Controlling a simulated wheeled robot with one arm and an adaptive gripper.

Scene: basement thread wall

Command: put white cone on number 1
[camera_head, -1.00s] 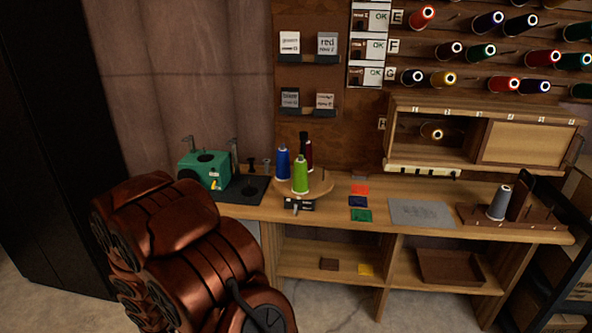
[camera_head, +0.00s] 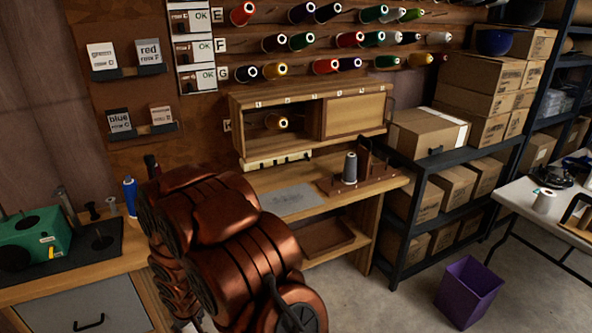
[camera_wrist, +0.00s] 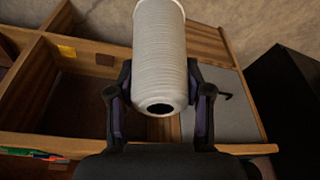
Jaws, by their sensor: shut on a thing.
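A white cone (camera_wrist: 160,50) of wound thread is clasped between the two fingers of my gripper (camera_wrist: 158,92) in the wrist view. Its dark hollow end faces the camera. In the head view my arm hides the gripper and this cone. A wooden cabinet (camera_head: 237,125) in the middle has a row of small white labels (camera_head: 258,104) along its top edge; they look like numbers but are too small to read surely.
A grey cone (camera_head: 350,168) stands on a wooden stand on the bench. Several cones hang on the wall rows.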

